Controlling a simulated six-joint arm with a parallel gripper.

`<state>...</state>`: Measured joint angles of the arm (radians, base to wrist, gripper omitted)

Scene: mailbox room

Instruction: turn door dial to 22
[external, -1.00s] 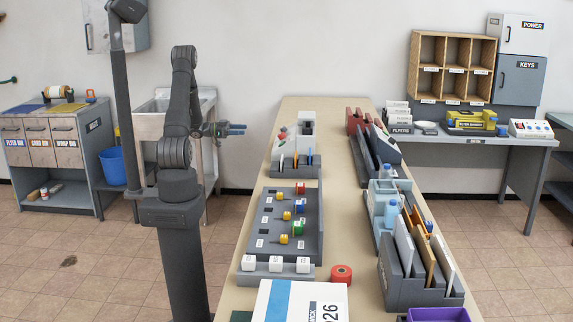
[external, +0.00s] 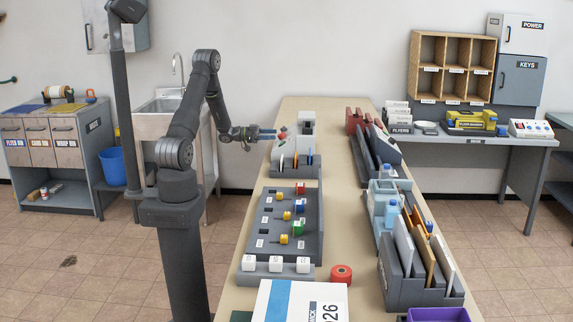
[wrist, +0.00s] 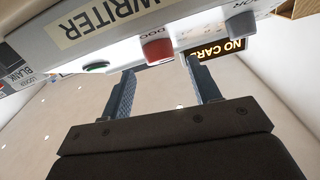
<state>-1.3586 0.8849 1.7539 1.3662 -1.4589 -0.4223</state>
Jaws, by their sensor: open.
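The card writer (external: 303,142) is a light grey console with a sloped face at the far end of the long table. In the wrist view the writer's face (wrist: 110,22) fills the top, with a "WRITER" label. A red dial (wrist: 157,50) on it has a partly hidden label that reads like "DOO". Its number setting is not readable. My gripper (external: 276,134) is open at the left side of the writer. In the wrist view the two fingers of my gripper (wrist: 158,68) stand apart on either side of the red dial; contact is not clear.
A display (wrist: 222,50) reads "NO CARD". A rack with colored discs (external: 295,165) and a dark key board (external: 290,222) stand nearer on the table.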

